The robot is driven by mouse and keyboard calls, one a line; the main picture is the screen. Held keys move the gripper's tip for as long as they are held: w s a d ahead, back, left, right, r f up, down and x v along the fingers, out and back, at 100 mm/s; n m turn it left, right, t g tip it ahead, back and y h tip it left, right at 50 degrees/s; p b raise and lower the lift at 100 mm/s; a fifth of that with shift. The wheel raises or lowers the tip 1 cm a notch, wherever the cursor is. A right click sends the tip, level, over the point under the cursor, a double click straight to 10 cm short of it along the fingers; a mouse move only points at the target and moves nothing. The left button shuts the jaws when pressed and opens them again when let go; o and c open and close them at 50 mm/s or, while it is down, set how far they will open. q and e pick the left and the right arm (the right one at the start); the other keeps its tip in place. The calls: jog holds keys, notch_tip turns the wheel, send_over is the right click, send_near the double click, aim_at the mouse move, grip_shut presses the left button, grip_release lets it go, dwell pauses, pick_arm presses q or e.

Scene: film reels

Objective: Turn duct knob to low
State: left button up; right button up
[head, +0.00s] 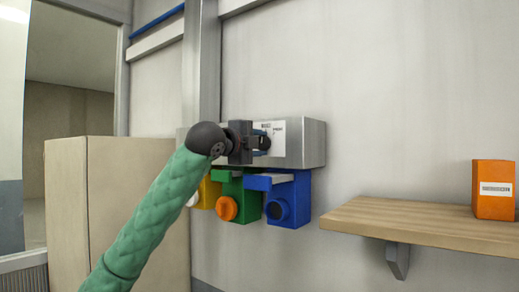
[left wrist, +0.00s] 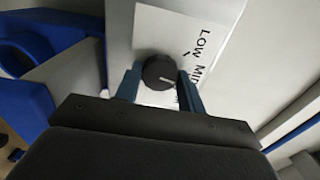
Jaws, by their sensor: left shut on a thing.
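The duct knob (left wrist: 158,70) is a round black dial with a white pointer line on a white label plate (left wrist: 150,22). The plate shows "LOW" and part of "MID"; any further marking is hidden by a finger. The pointer aims right and slightly down in the left wrist view, not at "LOW". My left gripper (left wrist: 159,76) has its blue fingers on both sides of the knob and is shut on it. In the head view my left gripper (head: 262,138) is at the grey duct box (head: 314,143) on the wall. My right gripper is not in view.
Below the box hang a yellow unit (head: 208,192), a green unit (head: 245,208) with an orange knob and a blue unit (head: 295,200). A wooden shelf (head: 420,222) with an orange box (head: 493,190) is at right. A beige cabinet (head: 65,200) stands at left.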

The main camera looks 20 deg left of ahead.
pick_arm(q)
jog(key=n+b, duration=0.1)
jog(key=n, duration=0.2)
jog(key=shift+f, duration=0.2)
jog(key=n+b, duration=0.2)
jog(key=n, duration=0.3)
jog(key=shift+b, duration=0.35)
jog(key=shift+n+b, duration=0.65)
jog(key=shift+n, duration=0.95)
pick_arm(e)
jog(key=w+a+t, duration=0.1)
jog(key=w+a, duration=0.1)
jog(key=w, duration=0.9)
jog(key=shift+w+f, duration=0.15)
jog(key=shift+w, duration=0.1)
pick_arm(q)
jog(key=o, duration=1)
jog(key=shift+r, duration=0.1)
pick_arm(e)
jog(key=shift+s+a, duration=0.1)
